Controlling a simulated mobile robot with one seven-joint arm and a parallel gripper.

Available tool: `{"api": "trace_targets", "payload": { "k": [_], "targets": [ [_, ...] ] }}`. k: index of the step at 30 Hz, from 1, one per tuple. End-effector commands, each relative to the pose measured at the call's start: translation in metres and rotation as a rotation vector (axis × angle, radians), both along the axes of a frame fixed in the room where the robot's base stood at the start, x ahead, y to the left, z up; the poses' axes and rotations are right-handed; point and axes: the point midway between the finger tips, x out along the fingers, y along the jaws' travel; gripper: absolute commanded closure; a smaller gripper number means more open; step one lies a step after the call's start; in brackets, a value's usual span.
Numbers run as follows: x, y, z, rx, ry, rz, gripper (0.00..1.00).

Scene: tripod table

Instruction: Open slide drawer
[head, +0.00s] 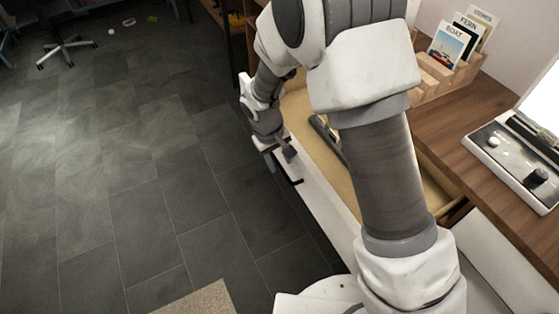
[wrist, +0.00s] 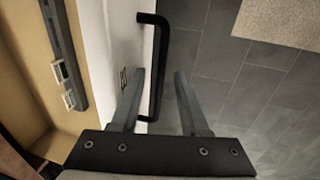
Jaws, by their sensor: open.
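The slide drawer has a white front (wrist: 112,40) and a beige inside. It stands pulled out from under the wooden desk, its inside showing in the head view (head: 312,140) and the wrist view. Its black bar handle (wrist: 163,50) is on the outer face; part of it shows in the head view (head: 291,181). My gripper (wrist: 161,74) is open at the handle, with the bar between its two fingers. I cannot tell whether a finger touches it. My arm hides much of the drawer in the head view.
A long dark object (wrist: 62,50) lies in the drawer. On the wooden desk (head: 440,120) stand a wooden card holder (head: 432,82) and a white device with knobs (head: 510,150). The tiled floor left of the drawer is clear; a beige mat (head: 203,300) lies near.

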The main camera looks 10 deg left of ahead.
Motion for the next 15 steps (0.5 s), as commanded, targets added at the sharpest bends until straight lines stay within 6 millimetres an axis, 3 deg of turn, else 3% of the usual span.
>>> {"api": "trace_targets", "payload": {
  "k": [15],
  "targets": [
    [-0.013,0.019,0.121,0.003,-0.004,0.001,0.55]
  ]
}}
